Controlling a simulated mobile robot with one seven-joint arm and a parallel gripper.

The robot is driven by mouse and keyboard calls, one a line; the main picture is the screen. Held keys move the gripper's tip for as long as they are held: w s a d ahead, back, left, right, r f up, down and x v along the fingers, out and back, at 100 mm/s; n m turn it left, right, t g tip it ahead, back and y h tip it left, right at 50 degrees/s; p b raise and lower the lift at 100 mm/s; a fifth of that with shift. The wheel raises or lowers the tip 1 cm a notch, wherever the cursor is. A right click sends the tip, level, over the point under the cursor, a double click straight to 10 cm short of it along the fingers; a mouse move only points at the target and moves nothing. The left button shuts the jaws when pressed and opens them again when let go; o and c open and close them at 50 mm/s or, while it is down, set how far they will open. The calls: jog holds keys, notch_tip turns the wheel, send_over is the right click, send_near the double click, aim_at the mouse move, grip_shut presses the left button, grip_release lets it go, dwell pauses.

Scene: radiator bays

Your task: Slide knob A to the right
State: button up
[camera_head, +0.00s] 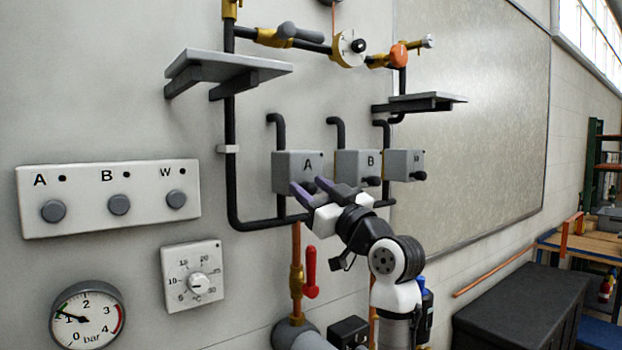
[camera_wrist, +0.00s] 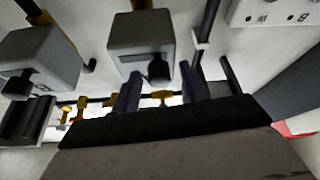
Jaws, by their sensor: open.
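The grey box marked A (camera_head: 290,165) is on a pipe on the wall. Its small dark knob A (camera_head: 309,188) shows at its lower edge, partly hidden by my gripper. My gripper (camera_head: 311,187) is open in front of it. In the wrist view the box (camera_wrist: 140,38) is at the top middle, and its black knob (camera_wrist: 158,69) appears between the two purple fingertips (camera_wrist: 159,70). I cannot tell whether either finger touches it.
Boxes B (camera_head: 353,165) and W (camera_head: 397,166), each with a dark knob, are close on the right. A white panel (camera_head: 110,225) with round grey buttons A, B and W is at the left. Pipes and a shelf (camera_head: 235,68) surround the boxes.

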jog(key=shift+w+a+r, duration=0.1)
jog(key=shift+w+a, duration=0.1)
jog(key=shift+w, duration=0.05)
